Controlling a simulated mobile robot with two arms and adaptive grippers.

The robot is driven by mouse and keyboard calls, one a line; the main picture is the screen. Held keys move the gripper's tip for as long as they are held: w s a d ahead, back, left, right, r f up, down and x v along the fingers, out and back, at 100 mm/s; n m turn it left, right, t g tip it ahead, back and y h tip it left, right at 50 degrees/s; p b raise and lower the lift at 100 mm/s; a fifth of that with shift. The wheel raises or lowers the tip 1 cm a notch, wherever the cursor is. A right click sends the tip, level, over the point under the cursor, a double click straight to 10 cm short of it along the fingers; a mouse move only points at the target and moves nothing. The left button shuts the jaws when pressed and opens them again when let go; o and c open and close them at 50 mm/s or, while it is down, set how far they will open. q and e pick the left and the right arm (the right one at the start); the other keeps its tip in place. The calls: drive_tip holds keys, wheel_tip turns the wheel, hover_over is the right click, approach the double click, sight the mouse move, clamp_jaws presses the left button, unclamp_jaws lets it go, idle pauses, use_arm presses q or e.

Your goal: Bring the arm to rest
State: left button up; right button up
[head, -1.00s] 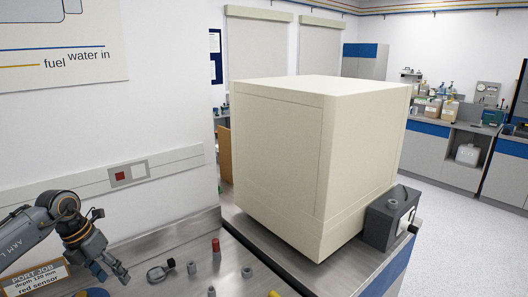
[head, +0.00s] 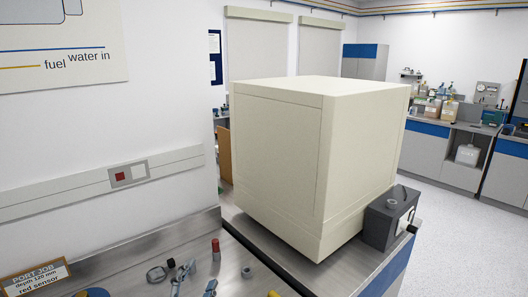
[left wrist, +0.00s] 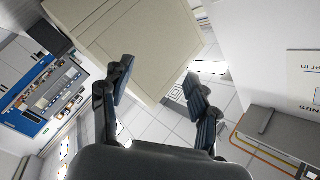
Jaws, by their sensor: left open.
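My left gripper (head: 196,281) shows only as two grey-blue fingertips at the bottom edge of the head view, over the steel bench (head: 130,262). The arm behind it is out of that view. In the left wrist view the gripper (left wrist: 158,76) has its two dark fingers spread apart with nothing between them. A cream box-shaped housing (left wrist: 135,40) lies beyond the fingers there, with tiled floor below. My right gripper is in neither view.
The large cream housing (head: 275,165) stands on the bench, with a dark grey box (head: 390,220) at its right. Small parts lie near the fingertips: a red-topped cylinder (head: 215,248), a grey fitting (head: 248,271) and a dark ring (head: 157,273). A job card (head: 35,276) stands at left.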

use_arm(q)
drive_tip(key=s+a+f+n+g+y, duration=0.55)
drive_tip(key=s+f+n+g, duration=0.2)
drive_tip(key=s+f, duration=0.5)
drive_tip(key=s+f+n+g+h, duration=0.15)
drive_tip(key=s+f+g, duration=0.25)
drive_tip(key=s, duration=0.5)
drive_tip(key=s+f+n+g+h, duration=0.1)
drive_tip(key=s+f+n+g, duration=0.2)
drive_tip(key=s, duration=0.5)
wheel_tip(320, 180, down, 32)
drive_tip(key=s+m+g+b, duration=0.2)
drive_tip(key=b, duration=0.4)
drive_tip(key=s+a+f+b, duration=0.1)
drive_tip(key=s+f+b, duration=0.1)
drive_tip(key=s+f, duration=0.6)
drive_tip(key=s+a+f+b, duration=0.2)
drive_tip(key=s+f, duration=0.6)
drive_tip(key=f, duration=0.6)
drive_tip(key=shift+s+a+f+g+y+b, duration=0.15)
drive_tip(key=shift+s+a+g+y+b, duration=0.15)
drive_tip(key=shift+b, duration=0.3)
drive_tip(key=shift+d, duration=0.1)
